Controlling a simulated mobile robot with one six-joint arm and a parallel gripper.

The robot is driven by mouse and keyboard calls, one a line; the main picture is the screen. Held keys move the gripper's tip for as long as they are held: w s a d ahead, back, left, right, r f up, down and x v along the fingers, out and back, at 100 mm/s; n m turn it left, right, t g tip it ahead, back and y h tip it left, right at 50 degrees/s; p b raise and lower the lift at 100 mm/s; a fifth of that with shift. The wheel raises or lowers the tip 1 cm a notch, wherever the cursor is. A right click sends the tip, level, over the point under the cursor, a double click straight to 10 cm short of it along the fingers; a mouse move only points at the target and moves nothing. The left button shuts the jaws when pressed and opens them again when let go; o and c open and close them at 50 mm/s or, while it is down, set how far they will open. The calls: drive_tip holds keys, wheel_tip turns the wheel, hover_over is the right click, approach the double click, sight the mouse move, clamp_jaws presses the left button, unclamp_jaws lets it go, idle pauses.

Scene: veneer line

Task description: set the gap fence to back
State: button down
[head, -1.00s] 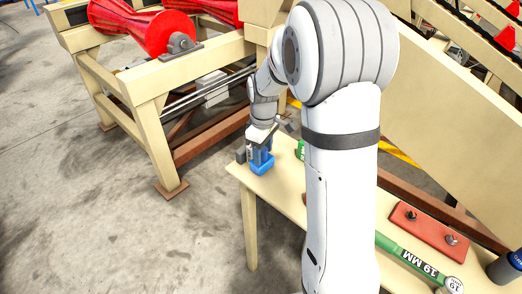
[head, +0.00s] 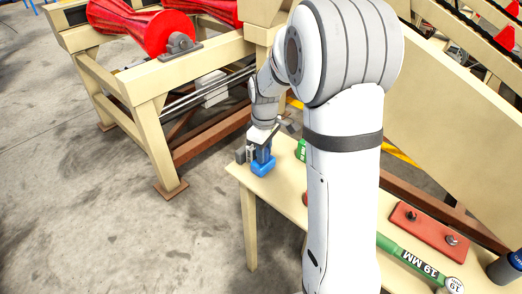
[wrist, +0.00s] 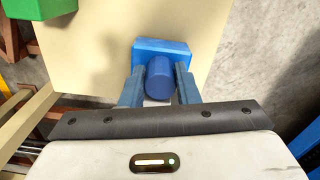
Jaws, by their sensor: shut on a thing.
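A blue block with a round blue post (wrist: 159,80) rising from it sits near the end of a cream table (head: 239,172). It also shows in the head view as a blue base (head: 263,168) under my gripper. I take it for the gap fence, but no label shows. My gripper (wrist: 159,72) is shut on the post, with one finger on each side. In the head view my gripper (head: 261,149) points down at the table end. No marks for fence positions show.
A green object (head: 301,150) stands close by, partly behind my arm. A red plate (head: 430,230) with bolts, a green "19 MM" bar (head: 410,259) and a dark cylinder (head: 508,268) lie along the table. A cream frame with red rollers (head: 155,28) stands behind.

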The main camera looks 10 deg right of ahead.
drive_tip(key=s+d, duration=0.1)
drive_tip(key=s, duration=0.1)
drive_tip(key=s+d, duration=0.2)
drive_tip(key=s, duration=0.1)
drive_tip(key=shift+s+d, duration=0.3)
drive_tip(key=shift+f, duration=0.1)
drive_tip(key=c, duration=1.3)
unclamp_jaws()
drive_tip(key=shift+s, duration=0.15)
drive_tip(key=shift+o, duration=1)
drive_tip(key=shift+r, duration=0.45)
wheel_tip(320, 180, up, 7)
